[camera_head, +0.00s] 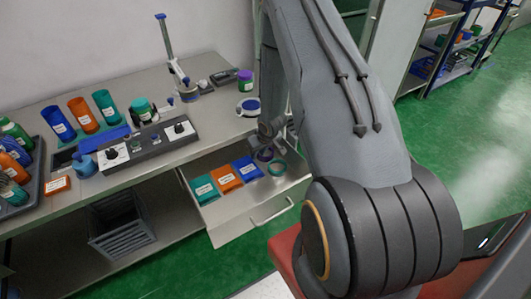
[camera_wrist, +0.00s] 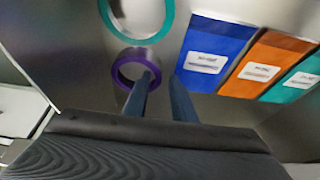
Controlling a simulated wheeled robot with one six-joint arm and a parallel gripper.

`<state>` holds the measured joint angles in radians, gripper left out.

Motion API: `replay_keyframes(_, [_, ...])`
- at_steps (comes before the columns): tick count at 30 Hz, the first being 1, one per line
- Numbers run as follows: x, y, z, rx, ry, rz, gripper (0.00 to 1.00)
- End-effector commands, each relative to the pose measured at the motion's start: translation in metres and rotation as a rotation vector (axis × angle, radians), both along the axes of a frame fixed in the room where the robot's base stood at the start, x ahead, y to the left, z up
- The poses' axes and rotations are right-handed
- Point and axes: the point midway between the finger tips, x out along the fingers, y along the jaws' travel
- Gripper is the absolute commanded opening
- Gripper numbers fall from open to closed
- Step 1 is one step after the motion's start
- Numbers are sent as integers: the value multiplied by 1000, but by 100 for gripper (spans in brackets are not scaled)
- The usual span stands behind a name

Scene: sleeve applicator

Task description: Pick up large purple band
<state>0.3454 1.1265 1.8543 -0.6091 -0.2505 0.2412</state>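A purple band (camera_wrist: 116,70), a ring with an open middle, lies in the open drawer. In the head view the purple band (camera_head: 264,156) shows small and partly covered by my gripper. In the head view my gripper (camera_head: 272,135) is low over the drawer's back.
A larger teal ring (camera_wrist: 137,41) lies close beside the purple band. Blue (camera_head: 247,170), orange (camera_head: 226,178) and teal (camera_head: 204,189) labelled packets lie in the same drawer (camera_head: 225,218). The bench edge is behind the drawer. A purple-topped container (camera_head: 245,80) stands on the bench.

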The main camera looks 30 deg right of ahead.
Motion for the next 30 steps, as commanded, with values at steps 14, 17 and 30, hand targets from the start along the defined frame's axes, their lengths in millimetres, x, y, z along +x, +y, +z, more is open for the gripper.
replay_keyframes(14, [0, 0, -1, 0, 0, 0, 0])
replay_keyframes(17, [0, 0, -1, 0, 0, 0, 0])
replay_keyframes(30, [1, 1, 0, 0, 0, 0, 0])
